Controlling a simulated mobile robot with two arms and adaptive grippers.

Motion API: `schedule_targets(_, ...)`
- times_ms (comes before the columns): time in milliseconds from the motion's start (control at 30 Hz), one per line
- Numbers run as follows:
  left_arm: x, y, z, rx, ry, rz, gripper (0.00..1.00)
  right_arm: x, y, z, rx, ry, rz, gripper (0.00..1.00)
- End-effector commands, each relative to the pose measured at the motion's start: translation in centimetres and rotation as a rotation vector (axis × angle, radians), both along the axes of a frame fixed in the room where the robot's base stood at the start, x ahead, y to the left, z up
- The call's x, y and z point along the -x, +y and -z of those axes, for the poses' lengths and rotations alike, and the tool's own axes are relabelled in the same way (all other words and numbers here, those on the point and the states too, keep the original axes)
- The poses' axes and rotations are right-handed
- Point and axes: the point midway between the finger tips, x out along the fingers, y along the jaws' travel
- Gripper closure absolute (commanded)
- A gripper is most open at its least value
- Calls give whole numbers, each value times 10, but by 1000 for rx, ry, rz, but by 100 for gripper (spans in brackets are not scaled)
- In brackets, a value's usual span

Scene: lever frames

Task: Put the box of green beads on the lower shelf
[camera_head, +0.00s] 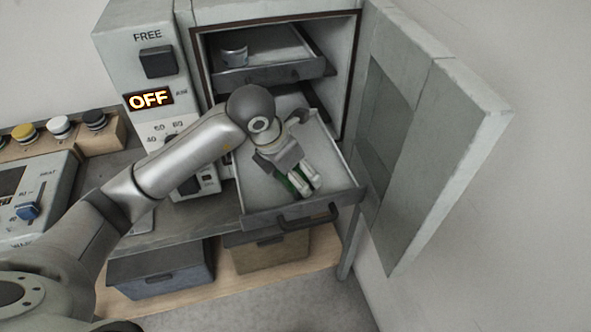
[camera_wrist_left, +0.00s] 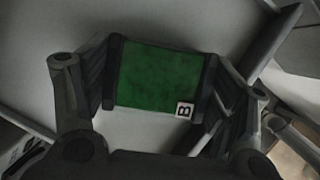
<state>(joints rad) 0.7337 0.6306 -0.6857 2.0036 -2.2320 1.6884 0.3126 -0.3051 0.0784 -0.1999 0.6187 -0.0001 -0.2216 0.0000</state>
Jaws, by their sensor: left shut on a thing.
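The box of green beads (camera_wrist_left: 157,76) shows in the left wrist view as a green top with a white label marked B. My left gripper (camera_head: 304,187) is shut on it, with a finger on either side. In the head view only slivers of the green box (camera_head: 284,184) show beside and between the fingers. Gripper and box are over the pulled-out lower shelf (camera_head: 255,190), a grey tray with a dark front handle. I cannot tell whether the box touches its floor. My right gripper is not in view.
The upper shelf (camera_head: 260,76), holding a whitish round container (camera_head: 234,54), sits above and behind. The open cabinet door (camera_head: 430,130) stands close on the right. A control panel (camera_head: 150,100) reading OFF is on the left. The lower shelf has bare floor around the gripper.

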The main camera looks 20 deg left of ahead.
Motion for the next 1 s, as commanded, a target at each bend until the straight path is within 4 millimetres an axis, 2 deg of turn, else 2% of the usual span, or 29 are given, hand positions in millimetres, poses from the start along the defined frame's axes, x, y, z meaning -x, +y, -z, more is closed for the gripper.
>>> schedule_targets(33, 0, 0, 3, 0, -1, 0, 49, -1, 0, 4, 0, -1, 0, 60)
schedule_targets(67, 0, 0, 2, 0, 0, 0, 18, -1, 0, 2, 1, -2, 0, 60)
schedule_targets(100, 0, 0, 1, 0, 0, 0, 13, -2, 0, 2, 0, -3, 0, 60)
schedule_targets(433, 0, 0, 1, -1, 1, 0, 13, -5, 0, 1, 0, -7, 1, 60)
schedule_targets(567, 1, 1, -5, 0, -2, 0, 13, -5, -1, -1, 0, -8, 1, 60)
schedule_targets(667, 5, 4, -20, 1, -5, 0, 13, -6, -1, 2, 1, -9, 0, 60)
schedule_targets(1000, 29, 20, -86, -2, -5, -1, 13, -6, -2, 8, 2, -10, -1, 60)
